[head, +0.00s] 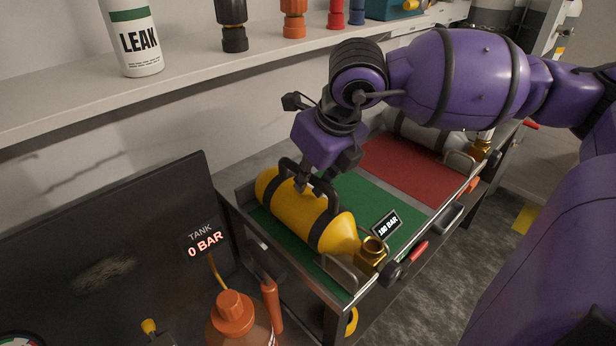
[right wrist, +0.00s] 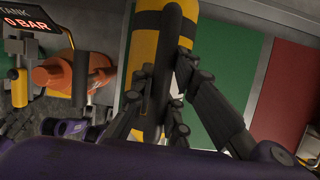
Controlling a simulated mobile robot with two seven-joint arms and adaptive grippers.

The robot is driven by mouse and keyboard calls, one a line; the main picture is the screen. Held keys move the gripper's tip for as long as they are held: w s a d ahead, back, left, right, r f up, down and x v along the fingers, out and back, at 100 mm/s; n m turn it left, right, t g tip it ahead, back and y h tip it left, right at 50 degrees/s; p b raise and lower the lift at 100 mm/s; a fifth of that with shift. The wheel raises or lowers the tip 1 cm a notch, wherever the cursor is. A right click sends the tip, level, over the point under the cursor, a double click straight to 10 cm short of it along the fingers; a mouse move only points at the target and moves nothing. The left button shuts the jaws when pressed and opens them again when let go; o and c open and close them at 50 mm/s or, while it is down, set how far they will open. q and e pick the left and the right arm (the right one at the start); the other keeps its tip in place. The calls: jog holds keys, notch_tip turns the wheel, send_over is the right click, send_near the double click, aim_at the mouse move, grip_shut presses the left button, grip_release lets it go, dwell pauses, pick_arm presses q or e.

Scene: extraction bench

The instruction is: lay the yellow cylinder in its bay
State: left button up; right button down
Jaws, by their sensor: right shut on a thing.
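The yellow cylinder (head: 285,199) has black bands, a black carry handle and a brass valve (head: 373,251). It lies on its side over the left part of the green bay (head: 349,202) of the tray, its valve toward the front edge. I cannot tell whether it touches the tray floor. My right gripper (head: 317,188) is shut on its handle from above. In the right wrist view, the fingers (right wrist: 163,110) close around the black handle over the yellow body (right wrist: 147,45). A "180 BAR" label (head: 387,224) shows beside the cylinder. My left gripper is not in view.
The red bay (head: 405,168) beyond is largely bare, with a grey cylinder (head: 425,131) at its far side. A metal bracket (head: 343,274) stands at the tray's front edge. A dark "TANK 0 BAR" panel (head: 110,262) and an orange bottle (head: 236,318) are at left. A shelf (head: 190,72) runs above.

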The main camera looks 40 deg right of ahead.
jog(key=c, duration=1.7)
grip_release()
jog(key=shift+r, duration=0.1)
jog(key=shift+o, duration=0.4)
jog(key=shift+s+f, duration=0.15)
jog(key=shift+f, duration=0.15)
jog(key=v, duration=1.2)
jog(key=shift+a+r, duration=0.1)
jog(key=shift+r, duration=0.15)
